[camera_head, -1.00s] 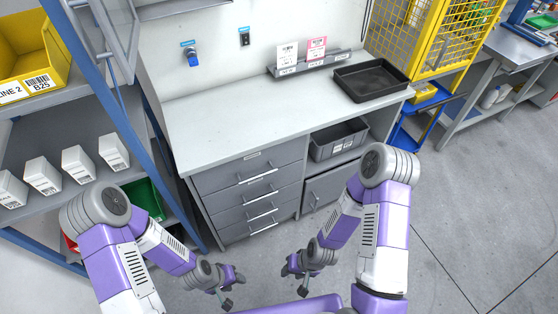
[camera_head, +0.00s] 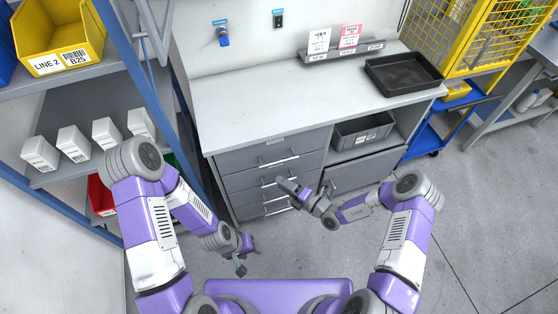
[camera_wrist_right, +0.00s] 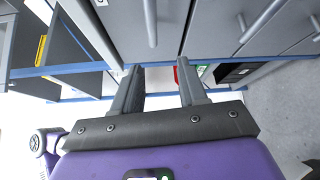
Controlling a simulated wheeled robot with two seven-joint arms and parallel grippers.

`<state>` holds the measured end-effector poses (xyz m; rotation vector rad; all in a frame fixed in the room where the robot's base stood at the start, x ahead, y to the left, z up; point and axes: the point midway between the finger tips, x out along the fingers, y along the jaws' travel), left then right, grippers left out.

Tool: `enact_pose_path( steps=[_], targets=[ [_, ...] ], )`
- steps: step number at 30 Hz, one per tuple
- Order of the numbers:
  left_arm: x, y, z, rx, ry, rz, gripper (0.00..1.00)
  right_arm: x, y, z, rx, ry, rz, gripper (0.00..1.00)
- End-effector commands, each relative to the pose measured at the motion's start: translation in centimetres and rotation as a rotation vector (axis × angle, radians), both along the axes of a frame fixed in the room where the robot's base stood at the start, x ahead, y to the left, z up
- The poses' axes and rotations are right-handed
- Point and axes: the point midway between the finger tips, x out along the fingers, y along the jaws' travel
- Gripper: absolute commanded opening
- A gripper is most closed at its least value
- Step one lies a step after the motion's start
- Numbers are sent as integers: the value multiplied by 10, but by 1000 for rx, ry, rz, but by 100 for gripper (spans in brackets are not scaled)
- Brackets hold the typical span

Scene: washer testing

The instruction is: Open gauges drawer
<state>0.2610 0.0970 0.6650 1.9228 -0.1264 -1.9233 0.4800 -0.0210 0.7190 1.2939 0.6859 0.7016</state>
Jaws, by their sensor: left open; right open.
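The grey drawer stack (camera_head: 235,184) is under the left part of the workbench, with bar handles; all its drawers look shut. I cannot read which one is the gauges drawer. The top drawer's handle (camera_head: 278,161) is clear. My right gripper (camera_head: 290,190) is in front of the middle drawers and hides part of their handles. In the right wrist view its fingers (camera_wrist_right: 160,88) are apart with nothing between them, and drawer handles (camera_wrist_right: 150,24) show beyond the fingertips. My left gripper (camera_head: 243,257) is open and empty, low in front of the bench.
The workbench top (camera_head: 270,100) holds a black tray (camera_head: 405,74) and a label rack (camera_head: 347,50). A grey bin (camera_head: 362,131) sits in an open shelf above a cabinet door (camera_head: 360,172). A blue-framed shelf rack (camera_head: 135,95) stands close on the left.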

Motion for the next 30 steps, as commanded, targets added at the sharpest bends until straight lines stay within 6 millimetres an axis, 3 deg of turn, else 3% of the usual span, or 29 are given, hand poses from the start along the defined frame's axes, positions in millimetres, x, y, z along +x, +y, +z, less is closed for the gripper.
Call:
enact_pose_path(
  steps=[3,7,21,30],
  targets=[
    [0,0,2,0,0,0,47,26,-21,4,101,46,-145,42],
    [0,0,0,0,0,0,47,39,-27,5,145,62,-203,42],
    [0,0,-15,0,0,0,47,88,15,4,144,63,-203,42],
    [0,0,-15,0,0,0,47,93,19,5,144,64,-203,42]
  ],
)
